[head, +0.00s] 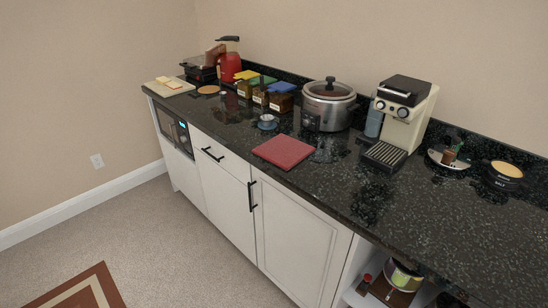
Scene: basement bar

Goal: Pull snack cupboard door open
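The white base cabinet under the dark counter shows a panelled cupboard door (300,240), shut, right of the middle. A vertical black handle (252,196) stands at the seam on this door's left side. Left of the seam is another white front (222,190), also shut, below a drawer (222,154) with a black bar handle (212,153). No label shows which front is the snack cupboard, and its contents are hidden. Neither of my grippers is in view.
The counter (420,230) holds a red kettle (228,62), a slow cooker (328,103), a coffee machine (400,115) and a red board (284,151). An open shelf with a pot (402,277) is at lower right. Carpet (160,235) before the cabinet is clear.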

